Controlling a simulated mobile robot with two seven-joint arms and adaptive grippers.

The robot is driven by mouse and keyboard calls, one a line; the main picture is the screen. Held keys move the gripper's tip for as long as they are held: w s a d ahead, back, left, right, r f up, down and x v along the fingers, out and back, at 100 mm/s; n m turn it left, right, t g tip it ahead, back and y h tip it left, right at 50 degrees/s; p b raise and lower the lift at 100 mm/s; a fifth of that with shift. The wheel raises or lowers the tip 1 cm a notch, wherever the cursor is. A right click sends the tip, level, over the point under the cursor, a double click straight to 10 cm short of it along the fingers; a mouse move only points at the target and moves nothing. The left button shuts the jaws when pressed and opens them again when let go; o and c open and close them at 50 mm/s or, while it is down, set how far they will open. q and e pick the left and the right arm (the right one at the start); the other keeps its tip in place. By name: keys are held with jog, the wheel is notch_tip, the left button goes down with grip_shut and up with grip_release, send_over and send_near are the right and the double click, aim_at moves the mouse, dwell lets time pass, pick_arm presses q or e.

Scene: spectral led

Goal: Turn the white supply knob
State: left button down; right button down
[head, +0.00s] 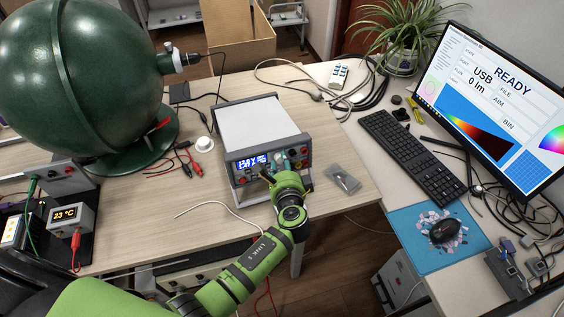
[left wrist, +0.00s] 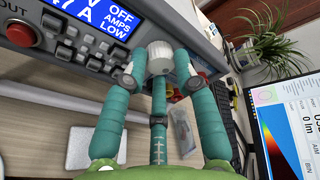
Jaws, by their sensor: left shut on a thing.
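The white supply knob (left wrist: 159,52) is on the front panel of the grey bench power supply (head: 262,124). In the left wrist view, the teal fingers of my left gripper (left wrist: 160,70) are closed around the knob, one on each side and one below. In the head view, my left gripper (head: 283,168) is at the right part of the supply's front and hides the knob. The supply's blue display (head: 252,162) is lit; in the left wrist view it reads "OFF", "AMPS" and "LOW". My right gripper is not in view.
A red button (left wrist: 20,35) and small buttons sit left of the knob. A small clear packet (head: 342,180) lies right of the supply. A large green sphere (head: 80,70) stands at left. A monitor (head: 492,110) and keyboard (head: 410,158) are at right; the monitor reads "READY".

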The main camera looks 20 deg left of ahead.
pick_arm(q)
jog(key=shift+w+a+r, duration=0.15)
jog(key=shift+w+r, duration=0.05)
jog(key=shift+r, duration=0.1)
jog(key=c, duration=1.1)
grip_release()
jog(key=shift+o, duration=0.6)
jog(key=shift+f, duration=0.25)
jog(key=v, duration=1.2)
